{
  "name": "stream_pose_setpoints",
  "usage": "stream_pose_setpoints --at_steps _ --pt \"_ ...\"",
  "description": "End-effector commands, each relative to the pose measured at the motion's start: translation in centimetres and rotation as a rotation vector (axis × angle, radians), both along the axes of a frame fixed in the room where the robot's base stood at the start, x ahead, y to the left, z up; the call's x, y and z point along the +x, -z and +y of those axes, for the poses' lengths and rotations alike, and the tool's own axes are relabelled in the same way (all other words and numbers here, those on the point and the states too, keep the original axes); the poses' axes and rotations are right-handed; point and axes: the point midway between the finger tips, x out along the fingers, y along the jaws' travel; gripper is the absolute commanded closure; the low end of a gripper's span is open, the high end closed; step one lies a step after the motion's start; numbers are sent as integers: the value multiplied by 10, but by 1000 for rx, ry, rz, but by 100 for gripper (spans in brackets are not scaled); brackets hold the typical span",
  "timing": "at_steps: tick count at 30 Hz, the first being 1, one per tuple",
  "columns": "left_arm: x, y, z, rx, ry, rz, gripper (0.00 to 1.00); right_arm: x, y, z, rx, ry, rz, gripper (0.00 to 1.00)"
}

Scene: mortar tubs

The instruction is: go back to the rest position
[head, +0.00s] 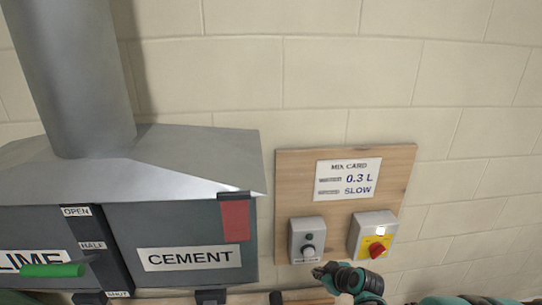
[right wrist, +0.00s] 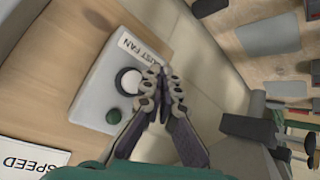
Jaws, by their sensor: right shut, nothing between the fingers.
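My right gripper (head: 322,271) is low in the head view, just below and right of a small grey switch box (head: 294,252) with a dark knob and a green lamp. In the right wrist view its two fingers (right wrist: 166,88) are shut together with nothing between them. Beside them there is the same box (right wrist: 96,92), with a white round knob (right wrist: 128,80), a green button or lamp (right wrist: 112,117) and a label ending in "FAN". I cannot tell whether the fingers touch it. My left gripper is in neither view.
A wooden board (head: 289,180) on the block wall carries a mix card (head: 348,180) reading 0.3 L, SLOW, and a yellow-fronted box with a red knob (head: 376,250). Left are a grey hood (head: 190,160), a CEMENT bin (head: 190,257) and a green handle (head: 52,270).

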Motion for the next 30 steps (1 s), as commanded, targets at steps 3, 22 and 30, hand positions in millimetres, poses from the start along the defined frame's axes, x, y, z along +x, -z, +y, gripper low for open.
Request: stream_pose_setpoints --at_steps 3,22,30 --pt "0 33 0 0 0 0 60 -21 11 6 21 48 38 100" --pt "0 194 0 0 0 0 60 -207 103 12 160 519 221 100" --pt "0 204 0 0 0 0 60 -228 114 8 177 585 226 100"
